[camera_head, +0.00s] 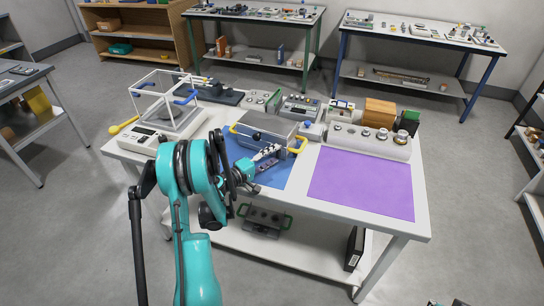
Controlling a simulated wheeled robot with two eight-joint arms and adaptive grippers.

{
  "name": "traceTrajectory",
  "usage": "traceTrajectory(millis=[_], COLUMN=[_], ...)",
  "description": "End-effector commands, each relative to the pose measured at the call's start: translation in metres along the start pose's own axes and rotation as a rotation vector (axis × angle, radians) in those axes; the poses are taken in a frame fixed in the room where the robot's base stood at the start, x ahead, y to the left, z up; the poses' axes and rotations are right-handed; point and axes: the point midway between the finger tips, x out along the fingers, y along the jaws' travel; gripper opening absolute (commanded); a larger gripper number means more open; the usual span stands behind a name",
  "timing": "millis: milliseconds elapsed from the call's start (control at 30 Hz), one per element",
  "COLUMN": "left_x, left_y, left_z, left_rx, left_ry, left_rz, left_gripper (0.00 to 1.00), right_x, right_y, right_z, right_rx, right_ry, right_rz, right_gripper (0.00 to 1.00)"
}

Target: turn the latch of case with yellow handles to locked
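The case with yellow handles (266,124) is a grey box on the blue mat, in the middle of the white table. One yellow handle is on its left end and the other (299,145) on its right end. My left gripper (269,154) reaches in from the lower left, with its fingers at the front face of the case. The fingers cover part of the front, and I cannot make out the latch or its position. The finger gap is too small to tell, as is whether they touch the case.
The blue mat (281,182) and a bare purple mat (362,183) lie on the table (418,215). A balance with a clear frame (172,116) stands left. Instruments line the back edge, with a long grey block of knobs (366,142) at right. A green-handled case (262,221) is on the lower shelf.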

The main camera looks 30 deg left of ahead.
Motion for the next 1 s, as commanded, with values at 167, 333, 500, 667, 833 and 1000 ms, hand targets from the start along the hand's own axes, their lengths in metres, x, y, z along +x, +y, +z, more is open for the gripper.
traceTrajectory(millis=[167,333,500,667,833,1000], left_x=[-0.003,-0.025,-0.055,-0.072,-0.075,-0.075], left_y=[0.000,0.000,0.000,0.000,0.000,0.000], left_z=[0.000,-0.001,-0.001,0.000,0.000,0.000], left_rx=[0.000,0.000,0.000,0.000,0.000,0.000], left_ry=[0.000,0.003,0.003,0.001,0.000,0.000], left_rz=[0.000,0.000,0.000,0.000,0.000,0.000], left_gripper=[0.50,0.50,0.50,0.50,0.50,0.50], right_x=[0.000,0.000,0.000,0.000,0.000,0.000], right_y=[0.000,0.000,0.000,0.000,0.000,0.000], right_z=[0.000,0.000,0.000,0.000,0.000,0.000], right_rx=[0.000,0.000,0.000,0.000,0.000,0.000], right_ry=[0.000,0.000,0.000,0.000,0.000,0.000], right_rz=[0.000,0.000,0.000,0.000,0.000,0.000], right_gripper=[0.00,0.00,0.00,0.00,0.00,0.00])
